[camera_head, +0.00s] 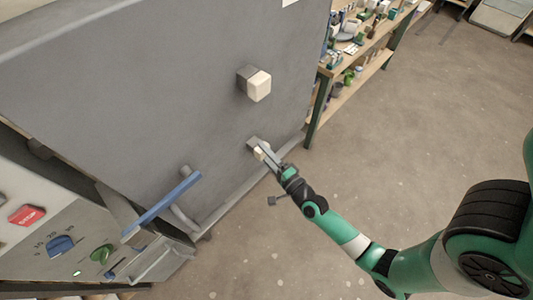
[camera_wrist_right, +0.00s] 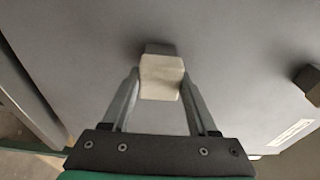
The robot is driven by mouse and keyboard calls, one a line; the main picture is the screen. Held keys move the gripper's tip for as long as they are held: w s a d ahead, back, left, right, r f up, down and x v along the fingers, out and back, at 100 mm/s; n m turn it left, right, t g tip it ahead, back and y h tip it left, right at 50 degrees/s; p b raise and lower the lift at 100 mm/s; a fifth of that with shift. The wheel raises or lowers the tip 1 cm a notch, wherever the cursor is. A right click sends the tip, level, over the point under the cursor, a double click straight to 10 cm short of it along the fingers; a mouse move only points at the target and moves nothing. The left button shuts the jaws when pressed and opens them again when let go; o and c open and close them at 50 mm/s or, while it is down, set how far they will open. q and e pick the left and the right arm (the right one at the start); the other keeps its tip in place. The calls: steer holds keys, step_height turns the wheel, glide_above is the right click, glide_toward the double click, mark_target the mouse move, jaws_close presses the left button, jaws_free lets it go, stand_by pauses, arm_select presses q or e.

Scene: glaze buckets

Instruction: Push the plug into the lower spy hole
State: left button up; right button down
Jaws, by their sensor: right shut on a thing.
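A pale block-shaped plug (camera_wrist_right: 161,76) sits between the two fingers of my right gripper (camera_wrist_right: 160,88), which is shut on it. In the head view the right gripper (camera_head: 264,155) is at the lower part of the grey kiln door (camera_head: 150,90), with the plug (camera_head: 259,154) at its fingertips. The plug's far end meets a dark square fitting (camera_wrist_right: 159,48) on the door. I cannot tell how deep it sits, and the lower spy hole itself is hidden. A second pale plug (camera_head: 258,86) sits in the upper fitting. My left gripper is not in view.
A blue handle (camera_head: 163,203) sticks out from the door's lower left. Shelves with pots (camera_head: 362,40) stand behind right. The floor (camera_head: 420,130) at right is clear.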

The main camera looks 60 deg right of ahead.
jaws_free()
stand_by(0.4)
stand_by(0.4)
steer(key=d+b+v, duration=0.1)
steer(key=b+v, duration=0.3)
steer(key=v, duration=0.4)
steer(key=shift+s, duration=0.25)
stand_by(0.6)
